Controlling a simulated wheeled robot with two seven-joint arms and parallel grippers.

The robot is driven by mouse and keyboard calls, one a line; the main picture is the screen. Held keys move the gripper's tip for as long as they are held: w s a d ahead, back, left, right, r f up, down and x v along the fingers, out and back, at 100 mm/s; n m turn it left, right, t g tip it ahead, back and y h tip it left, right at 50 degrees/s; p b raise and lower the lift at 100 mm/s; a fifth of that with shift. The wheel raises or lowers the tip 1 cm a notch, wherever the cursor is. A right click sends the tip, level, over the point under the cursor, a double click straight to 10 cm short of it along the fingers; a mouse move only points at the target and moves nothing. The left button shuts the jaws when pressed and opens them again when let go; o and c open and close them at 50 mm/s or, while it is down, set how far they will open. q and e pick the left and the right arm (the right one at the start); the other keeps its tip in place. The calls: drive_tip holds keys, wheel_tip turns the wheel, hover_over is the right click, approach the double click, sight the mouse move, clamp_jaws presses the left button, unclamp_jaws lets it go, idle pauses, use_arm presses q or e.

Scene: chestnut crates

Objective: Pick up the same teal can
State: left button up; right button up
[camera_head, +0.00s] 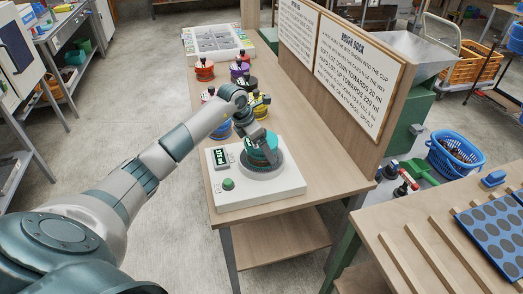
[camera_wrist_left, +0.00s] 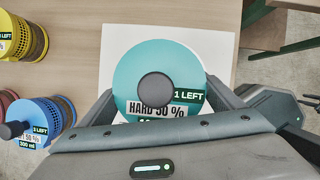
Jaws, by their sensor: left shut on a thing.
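The teal can (camera_head: 262,148) is over the round dark pan of a white scale-like device (camera_head: 273,187) on the wooden bench. Whether it touches the pan cannot be told. My left gripper (camera_head: 257,138) is shut on the can from above. In the left wrist view the teal can (camera_wrist_left: 155,70) has a round teal top with a dark knob and a label reading "HARD 50 %" and "1 LEFT". The fingers of my left gripper (camera_wrist_left: 160,98) lie on both sides of it. My right gripper is not in view.
Several other cans stand behind on the bench, including a red can (camera_head: 204,70), a yellow can (camera_head: 259,104) and a blue can (camera_wrist_left: 43,120). A white compartment tray (camera_head: 217,52) is at the far end. An upright sign board (camera_head: 355,75) borders the bench's right side.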

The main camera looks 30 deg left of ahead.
use_arm(q)
drive_tip(key=r, duration=0.1)
drive_tip(key=r+b, duration=0.1)
drive_tip(key=r, duration=0.1)
drive_tip(key=shift+s+d+r+b, duration=0.15)
drive_tip(key=shift+d+b, duration=0.15)
drive_tip(key=s+d+r+b, duration=0.3)
drive_tip(key=s+d+r, duration=0.3)
drive_tip(key=d, duration=0.2)
drive_tip(key=shift+s+d+r, duration=0.4)
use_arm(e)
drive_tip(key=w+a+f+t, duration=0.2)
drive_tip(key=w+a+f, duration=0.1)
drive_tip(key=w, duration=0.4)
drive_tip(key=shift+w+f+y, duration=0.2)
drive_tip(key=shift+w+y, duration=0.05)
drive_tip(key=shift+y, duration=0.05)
use_arm(q)
drive_tip(key=shift+f, duration=0.1)
